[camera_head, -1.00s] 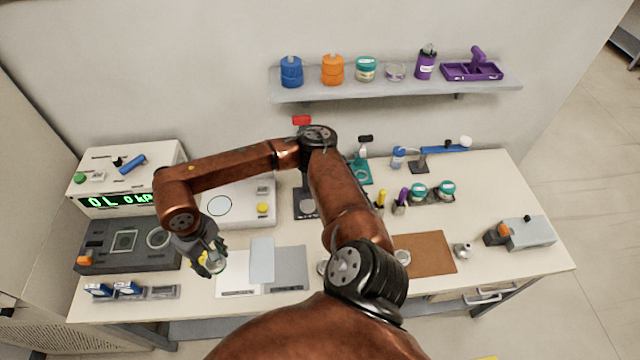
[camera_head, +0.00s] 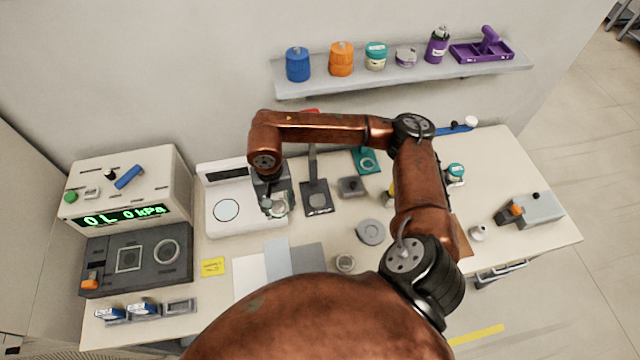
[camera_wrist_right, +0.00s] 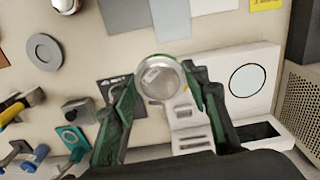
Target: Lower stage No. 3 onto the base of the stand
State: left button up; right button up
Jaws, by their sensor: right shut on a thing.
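My right gripper (camera_head: 275,203) is shut on a small round clear-and-metal stage with a pale label, which I take as stage No. 3 (camera_head: 278,208). In the right wrist view the stage (camera_wrist_right: 160,78) sits between the green fingertips, above the bench. The stand (camera_head: 316,198) is dark, with a flat base and an upright post; its red top is partly behind my arm. The held stage is just left of the stand base, apart from it. In the right wrist view a dark labelled plate, apparently the base (camera_wrist_right: 107,84), is partly hidden by a finger. My left gripper is out of view.
A white balance (camera_head: 217,233) stands left of the gripper. A grey disc (camera_head: 371,231) and a small metal cup (camera_head: 345,262) lie to the right and front. A grey block (camera_head: 351,187) stands right of the stand. A yellow note (camera_head: 212,267) lies at the front left.

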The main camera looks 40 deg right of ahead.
aim_at(284, 201)
jog(key=d+m, duration=0.1)
jog(key=d+f+m, duration=0.1)
jog(key=m, duration=0.1)
jog(key=w+m, duration=0.1)
jog(key=m, duration=0.1)
jog(key=shift+d+f+p, duration=0.35)
jog(key=shift+d+f, duration=0.05)
jog(key=d+f+m+p, duration=0.1)
jog(key=d+f+m, duration=0.2)
jog(key=m, duration=0.3)
jog(key=w+d+f+m+p, duration=0.1)
jog(key=d+f+m, duration=0.2)
jog(key=d+m, duration=0.3)
jog(key=d+f+m, duration=0.2)
jog(key=d+m, duration=0.3)
jog(key=m, duration=0.3)
jog(key=shift+w+d+f+p, duration=0.15)
jog(key=shift+w+f+p, duration=0.25)
jog(key=shift+d+f, duration=0.1)
jog(key=shift+f, duration=0.15)
jog(key=shift+f+b, duration=1.1)
jog(key=shift+f, duration=0.75)
jog(key=shift+f+b, duration=0.3)
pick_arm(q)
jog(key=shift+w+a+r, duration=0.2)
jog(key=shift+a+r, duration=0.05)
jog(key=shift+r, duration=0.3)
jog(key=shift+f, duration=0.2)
